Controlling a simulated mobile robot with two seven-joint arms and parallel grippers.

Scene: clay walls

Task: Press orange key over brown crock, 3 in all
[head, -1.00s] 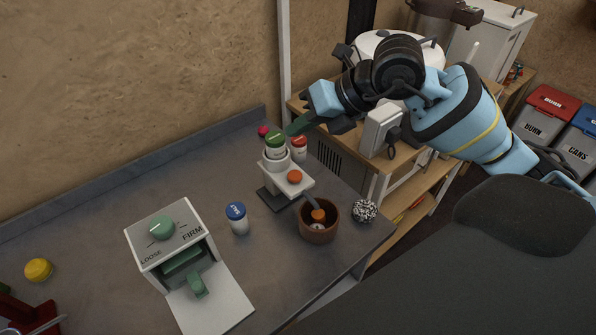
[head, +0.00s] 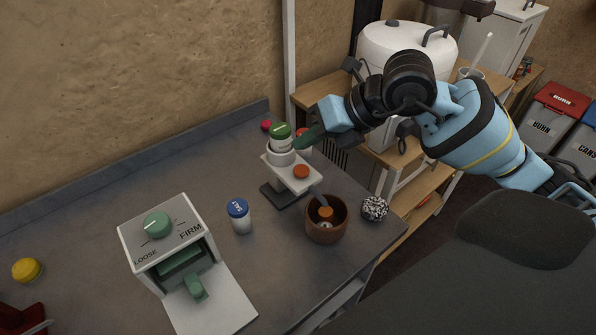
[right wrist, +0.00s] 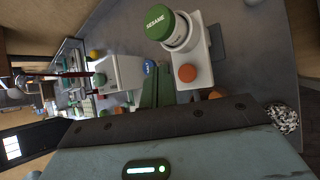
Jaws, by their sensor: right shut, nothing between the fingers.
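A white dispenser (head: 277,171) stands on the grey bench and holds a green-lidded jar (head: 280,138); the lid reads SESAME in the right wrist view (right wrist: 168,24). The orange key (head: 301,171) is on its front ledge and also shows in the right wrist view (right wrist: 187,73). My left gripper is out of view.
A blue-lidded jar (head: 239,214) stands left of the crock, and a speckled ball (head: 374,208) right of it. A white LOOSE/FIRM box (head: 168,240) with a green knob is on the left. A red-lidded jar is partly hidden behind my right gripper. Bare bench lies between.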

